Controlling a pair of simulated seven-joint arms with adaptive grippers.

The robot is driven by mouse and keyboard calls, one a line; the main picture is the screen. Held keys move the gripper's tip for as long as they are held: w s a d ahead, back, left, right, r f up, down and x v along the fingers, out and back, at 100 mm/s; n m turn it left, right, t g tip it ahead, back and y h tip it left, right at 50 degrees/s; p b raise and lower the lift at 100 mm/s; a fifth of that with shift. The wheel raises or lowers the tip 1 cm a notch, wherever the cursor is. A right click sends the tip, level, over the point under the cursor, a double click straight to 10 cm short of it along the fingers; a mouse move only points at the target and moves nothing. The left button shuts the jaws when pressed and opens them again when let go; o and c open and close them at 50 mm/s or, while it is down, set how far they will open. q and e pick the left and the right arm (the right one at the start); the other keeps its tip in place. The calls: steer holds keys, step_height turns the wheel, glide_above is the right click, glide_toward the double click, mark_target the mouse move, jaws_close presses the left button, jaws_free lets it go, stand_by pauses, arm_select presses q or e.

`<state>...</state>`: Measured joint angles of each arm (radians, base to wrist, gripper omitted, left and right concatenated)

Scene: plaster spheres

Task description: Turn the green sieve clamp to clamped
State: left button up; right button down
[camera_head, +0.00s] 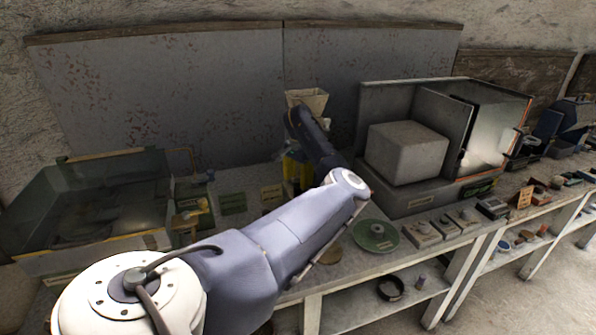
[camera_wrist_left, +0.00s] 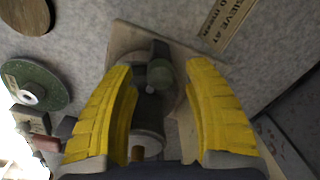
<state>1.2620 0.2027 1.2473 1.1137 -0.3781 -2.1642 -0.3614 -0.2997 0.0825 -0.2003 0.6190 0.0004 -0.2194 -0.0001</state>
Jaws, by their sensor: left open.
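My left gripper (camera_head: 297,172) is over the back of the bench, partly hidden behind my own arm. In the left wrist view its two yellow fingers (camera_wrist_left: 162,66) are open and spread wide. Between them is a dark fitting with a dull green part (camera_wrist_left: 164,72), apparently the green sieve clamp, on a pale square base (camera_wrist_left: 122,42). The fingers stand on either side of it; I cannot tell whether they touch it. The clamp is hidden in the head view. My right gripper is not in view.
A printed sieve label (camera_wrist_left: 226,20) lies beside the base. A green disc (camera_head: 375,236) lies on the bench front, also in the wrist view (camera_wrist_left: 38,86). A grey block (camera_head: 405,152) sits in an open-fronted housing at right. A glass-sided tank (camera_head: 150,232) stands left.

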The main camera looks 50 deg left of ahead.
mark_target(299, 181)
arm_select(q)
step_height(299, 181, up, 11)
steer(key=shift+d, duration=0.15)
stand_by(0.4)
steer(key=shift+r, duration=0.1)
